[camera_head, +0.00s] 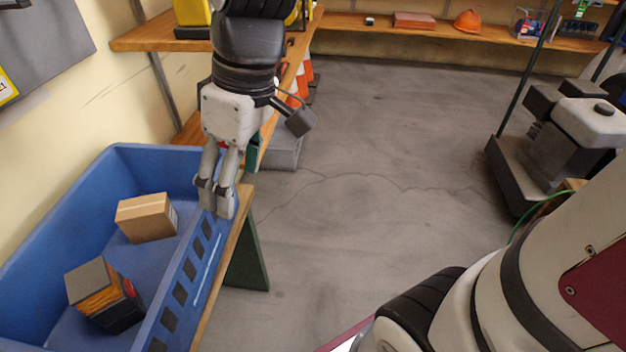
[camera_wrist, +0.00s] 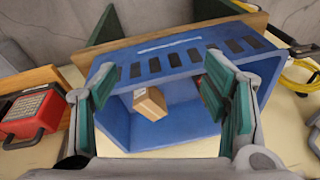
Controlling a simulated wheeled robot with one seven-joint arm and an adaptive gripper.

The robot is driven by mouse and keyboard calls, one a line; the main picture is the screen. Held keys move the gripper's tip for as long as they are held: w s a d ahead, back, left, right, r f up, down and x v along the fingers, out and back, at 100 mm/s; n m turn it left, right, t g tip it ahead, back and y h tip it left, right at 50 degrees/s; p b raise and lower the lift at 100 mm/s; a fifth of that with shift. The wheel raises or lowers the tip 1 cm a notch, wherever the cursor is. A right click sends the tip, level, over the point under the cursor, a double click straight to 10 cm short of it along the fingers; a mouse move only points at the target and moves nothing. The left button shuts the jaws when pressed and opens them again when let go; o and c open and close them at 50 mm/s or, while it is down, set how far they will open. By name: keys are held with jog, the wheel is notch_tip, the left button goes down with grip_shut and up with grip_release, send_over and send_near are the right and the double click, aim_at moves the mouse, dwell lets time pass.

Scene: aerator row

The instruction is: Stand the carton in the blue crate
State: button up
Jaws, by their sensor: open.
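The blue crate (camera_head: 150,160) stands at the left; it also shows in the wrist view (camera_wrist: 165,62), its slotted side at the top. The brown carton (camera_head: 146,217) is inside the crate, apart from its walls, and looks to be resting on its floor on a broad side. It also shows between my fingers in the wrist view (camera_wrist: 150,103). My gripper (camera_head: 214,198) is open and empty, pointing down over the crate's slotted right side. In the wrist view its green-padded fingers (camera_wrist: 160,75) are spread wide. The carton is apart from both fingers.
A dark boxy object with orange sides (camera_head: 103,295) lies in the crate nearer than the carton. A red lamp-like device (camera_wrist: 32,113) sits outside the crate in the wrist view. Wooden shelves (camera_head: 165,38) run behind my arm.

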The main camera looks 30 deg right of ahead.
jog(key=s+d+m+h, duration=0.1)
jog(key=s+d+m, duration=0.3)
jog(key=s, duration=0.5)
jog(key=s+d+m+h, duration=0.1)
jog(key=s+d+m, duration=0.3)
jog(key=s, duration=0.5)
jog(key=shift+s+d+r+m+g, duration=0.35)
jog(key=shift+d+r, duration=0.1)
jog(key=shift+d, duration=0.6)
notch_tip(320, 180, up, 32)
jog(key=t+p, duration=0.4)
jog(key=p, duration=2.6)
jog(key=shift+d+r, duration=0.2)
